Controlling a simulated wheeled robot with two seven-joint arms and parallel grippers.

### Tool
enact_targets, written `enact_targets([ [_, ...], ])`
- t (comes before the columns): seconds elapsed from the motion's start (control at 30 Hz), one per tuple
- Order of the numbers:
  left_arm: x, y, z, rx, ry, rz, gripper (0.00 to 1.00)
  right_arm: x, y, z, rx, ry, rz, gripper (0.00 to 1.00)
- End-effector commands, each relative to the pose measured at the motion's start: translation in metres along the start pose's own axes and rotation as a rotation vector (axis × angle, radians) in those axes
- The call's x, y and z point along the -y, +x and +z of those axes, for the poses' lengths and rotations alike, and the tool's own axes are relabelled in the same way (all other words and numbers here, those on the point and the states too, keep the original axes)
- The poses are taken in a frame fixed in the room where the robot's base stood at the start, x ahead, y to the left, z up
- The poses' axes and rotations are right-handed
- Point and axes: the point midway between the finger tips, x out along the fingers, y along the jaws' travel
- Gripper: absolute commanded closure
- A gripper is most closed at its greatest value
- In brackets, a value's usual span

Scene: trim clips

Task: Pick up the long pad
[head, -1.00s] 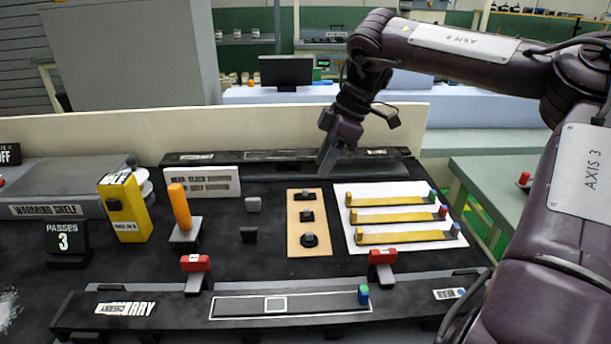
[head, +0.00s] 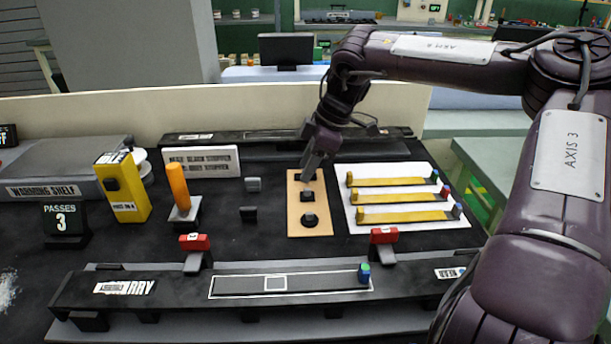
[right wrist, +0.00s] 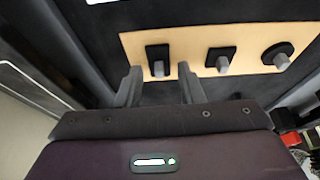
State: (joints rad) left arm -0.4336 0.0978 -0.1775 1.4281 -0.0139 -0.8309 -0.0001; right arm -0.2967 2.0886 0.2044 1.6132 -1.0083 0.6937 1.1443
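The tan board (head: 295,225) holds three dark pads, each with a grey grip block. In the right wrist view, the long pad (right wrist: 151,50) is the narrow rectangular one at the left of the row. A squarer pad (right wrist: 214,55) and a round pad (right wrist: 290,48) lie to its right. My right gripper (right wrist: 159,82) is open and empty, its two fingers apart on either side of the long pad's position and short of its block. My left gripper is not in view.
A white sheet (head: 440,219) with several yellow strips lies right of the board. A yellow box (head: 124,190) and an orange handle (head: 178,186) stand left.

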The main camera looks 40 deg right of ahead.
Motion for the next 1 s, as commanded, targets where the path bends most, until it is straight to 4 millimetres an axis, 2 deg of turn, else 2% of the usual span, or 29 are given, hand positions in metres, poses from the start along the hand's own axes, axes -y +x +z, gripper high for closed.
enact_targets([
  [0.03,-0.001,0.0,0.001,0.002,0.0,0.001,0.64,0.0,0.0,0.0,0.0,0.0,0.0,0.71],
  [0.23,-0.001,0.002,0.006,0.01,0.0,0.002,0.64,0.0,0.0,0.0,0.0,0.0,0.0,0.97],
  [0.27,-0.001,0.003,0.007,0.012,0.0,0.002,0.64,0.0,0.0,0.0,0.0,0.0,0.0,0.98],
  [0.53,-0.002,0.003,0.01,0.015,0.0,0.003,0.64,0.0,-0.001,0.0,0.0,0.0,0.0,0.98],
  [0.63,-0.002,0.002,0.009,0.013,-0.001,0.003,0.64,-0.001,-0.007,-0.003,0.0,-0.002,0.002,0.98],
  [0.8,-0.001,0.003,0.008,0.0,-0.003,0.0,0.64,-0.001,-0.035,-0.015,0.001,-0.003,0.005,0.98],
  [1.0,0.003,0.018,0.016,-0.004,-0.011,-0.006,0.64,-0.001,-0.071,-0.03,0.002,-0.002,0.003,0.98],
])
